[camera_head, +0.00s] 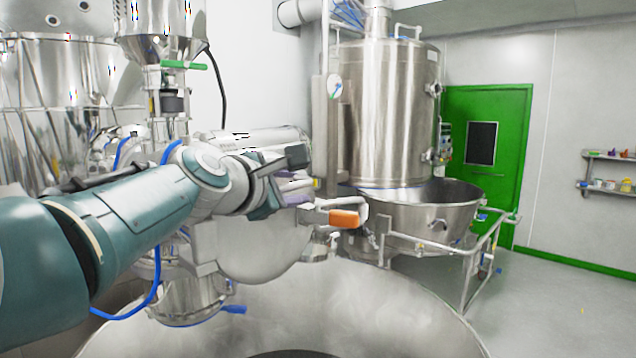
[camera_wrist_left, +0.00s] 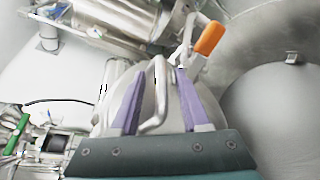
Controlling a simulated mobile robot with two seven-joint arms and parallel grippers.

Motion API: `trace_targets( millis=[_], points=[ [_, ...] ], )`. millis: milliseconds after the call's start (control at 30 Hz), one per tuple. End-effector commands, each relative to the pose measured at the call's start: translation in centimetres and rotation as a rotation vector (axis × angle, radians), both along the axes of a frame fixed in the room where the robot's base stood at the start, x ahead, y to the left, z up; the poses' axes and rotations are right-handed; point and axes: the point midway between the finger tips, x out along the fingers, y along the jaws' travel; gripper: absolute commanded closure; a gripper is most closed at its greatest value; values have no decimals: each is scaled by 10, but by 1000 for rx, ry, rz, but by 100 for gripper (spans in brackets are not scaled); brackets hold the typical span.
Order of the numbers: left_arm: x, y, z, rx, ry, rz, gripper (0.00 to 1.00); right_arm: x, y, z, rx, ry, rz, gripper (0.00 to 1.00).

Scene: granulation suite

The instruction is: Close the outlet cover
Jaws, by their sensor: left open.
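The outlet cover (camera_head: 255,250) looks like a rounded silver metal cover in front of the large steel vessel in the head view, partly hidden by my left arm. In the left wrist view the cover (camera_wrist_left: 149,84) shows beyond my fingers, with a bent metal bar handle (camera_wrist_left: 160,98) on it. My left gripper (camera_head: 292,192) is at the upper part of the cover. Its two purple fingers are open in the left wrist view (camera_wrist_left: 160,78), and the bar appears between them. I cannot tell whether the fingers touch it. My right gripper is not in view.
An orange-gripped lever (camera_head: 345,218) sits just right of my left gripper. A wide steel bowl (camera_head: 430,215) on a railed frame stands behind. A large rounded steel surface (camera_head: 300,315) fills the foreground. Open floor lies at the right, before a green door (camera_head: 510,140).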

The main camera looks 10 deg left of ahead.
Motion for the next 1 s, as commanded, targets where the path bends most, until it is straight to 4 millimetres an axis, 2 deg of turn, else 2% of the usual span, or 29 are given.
trace_targets(
  millis=[200, 400, 700, 1000],
  points=[
    [-21, 5, 9, -1, 3, 2, 54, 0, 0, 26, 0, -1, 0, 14],
    [-44, 11, 12, -1, 2, 3, 54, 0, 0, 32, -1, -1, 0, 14],
    [-77, 19, 16, -1, 3, 2, 54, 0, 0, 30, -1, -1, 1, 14],
    [-90, 22, 20, -1, 3, 2, 54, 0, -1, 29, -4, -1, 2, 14]
  ],
)
